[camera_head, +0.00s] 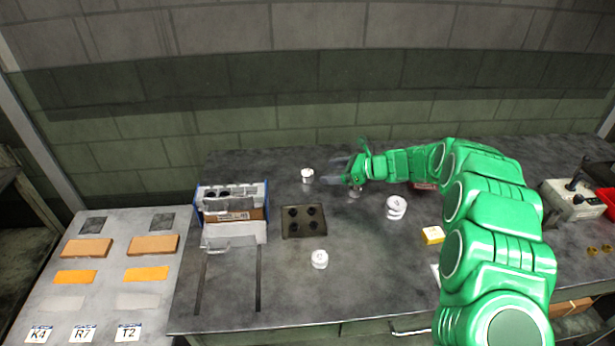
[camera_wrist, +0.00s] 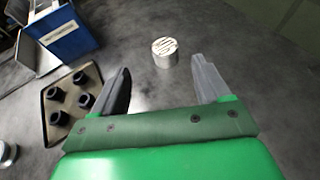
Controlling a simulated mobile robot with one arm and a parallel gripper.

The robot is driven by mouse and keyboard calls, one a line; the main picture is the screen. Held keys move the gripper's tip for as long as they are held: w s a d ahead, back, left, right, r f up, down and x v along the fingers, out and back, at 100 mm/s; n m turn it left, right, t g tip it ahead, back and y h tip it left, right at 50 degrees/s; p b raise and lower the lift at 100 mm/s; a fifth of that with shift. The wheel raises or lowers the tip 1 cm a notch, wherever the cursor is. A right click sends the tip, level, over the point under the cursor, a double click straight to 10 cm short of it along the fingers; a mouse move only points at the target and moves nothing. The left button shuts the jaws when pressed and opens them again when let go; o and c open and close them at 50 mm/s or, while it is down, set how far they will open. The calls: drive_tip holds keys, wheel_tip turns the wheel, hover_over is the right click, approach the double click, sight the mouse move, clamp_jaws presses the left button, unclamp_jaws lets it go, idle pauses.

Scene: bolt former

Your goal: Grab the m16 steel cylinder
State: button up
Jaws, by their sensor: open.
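Several pale steel cylinders stand on the dark workbench. One cylinder (camera_head: 307,175) is at the back, just left of my gripper (camera_head: 336,170). In the wrist view this cylinder (camera_wrist: 164,52) stands upright with dark marking on its top, too small to read. It lies between the lines of my open, empty fingers (camera_wrist: 161,68), at or slightly beyond their tips, with no visible contact. Another cylinder (camera_head: 319,259) stands nearer the front, and a wider one (camera_head: 396,207) is to the right. A small metal piece (camera_head: 354,193) shows partly below my gripper. I cannot tell which is m16.
A dark tray with several round holders (camera_head: 303,208) lies left of centre, beside a blue-grey box (camera_head: 230,200). A labelled side table (camera_head: 105,285) stands at the left. The bench is clear around the back cylinder.

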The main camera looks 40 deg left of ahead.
sight(312, 174)
drive_tip(key=shift+w+f+x, duration=0.15)
drive_tip(key=shift+x, duration=1.2)
drive_tip(key=shift+w+f+x, duration=0.15)
drive_tip(key=shift+x, duration=1.25)
drive_tip(key=shift+w+f+x, duration=0.1)
drive_tip(key=shift+w+x, duration=0.05)
drive_tip(key=shift+x, duration=1.2)
drive_tip(key=c, duration=1.4)
drive_tip(key=shift+o, duration=0.2)
